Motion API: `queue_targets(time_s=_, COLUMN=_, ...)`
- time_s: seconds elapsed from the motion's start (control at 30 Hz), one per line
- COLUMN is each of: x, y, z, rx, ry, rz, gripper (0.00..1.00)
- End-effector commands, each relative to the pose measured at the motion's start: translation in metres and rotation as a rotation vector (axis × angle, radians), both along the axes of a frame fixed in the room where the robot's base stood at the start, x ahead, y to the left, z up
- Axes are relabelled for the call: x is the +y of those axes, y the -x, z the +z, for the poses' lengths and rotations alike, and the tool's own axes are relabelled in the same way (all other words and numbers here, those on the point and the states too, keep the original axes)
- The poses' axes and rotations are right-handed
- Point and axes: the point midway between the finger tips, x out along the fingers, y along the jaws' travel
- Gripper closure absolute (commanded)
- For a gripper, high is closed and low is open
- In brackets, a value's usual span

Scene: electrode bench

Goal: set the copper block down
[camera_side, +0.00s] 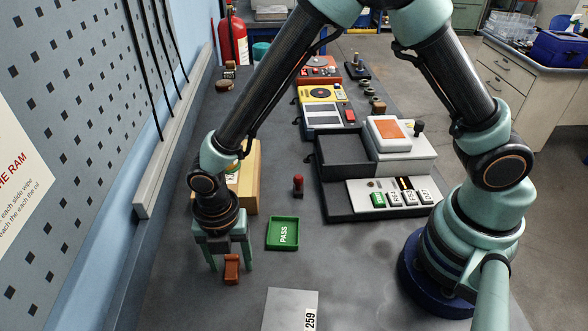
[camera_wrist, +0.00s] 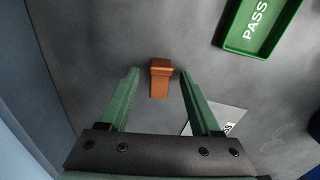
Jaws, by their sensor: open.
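The copper block (camera_side: 232,270) is a small orange-brown piece standing on the grey bench at the left front. In the wrist view the copper block (camera_wrist: 160,78) lies between and slightly beyond the fingertips. My gripper (camera_side: 232,263) has two green fingers, spread open on either side of the block. In the wrist view my gripper (camera_wrist: 160,72) shows a clear gap between each finger and the block. Neither finger touches it there.
A green PASS tray (camera_side: 283,233) lies to the right of the block and also shows in the wrist view (camera_wrist: 262,18). A grey plate marked 259 (camera_side: 291,311) lies at the front. A yellow box (camera_side: 250,178) stands behind my gripper.

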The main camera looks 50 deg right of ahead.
Motion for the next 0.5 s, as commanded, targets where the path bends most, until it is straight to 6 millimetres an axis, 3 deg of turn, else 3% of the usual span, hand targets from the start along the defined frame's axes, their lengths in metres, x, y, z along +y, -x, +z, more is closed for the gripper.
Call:
queue_targets(time_s=0.17, x=0.001, y=-0.001, z=0.022, rx=-0.004, ry=-0.003, rz=0.000, gripper=0.36)
queue_targets(time_s=0.5, x=0.001, y=-0.001, z=0.091, rx=-0.004, ry=-0.003, rz=0.000, gripper=0.36)
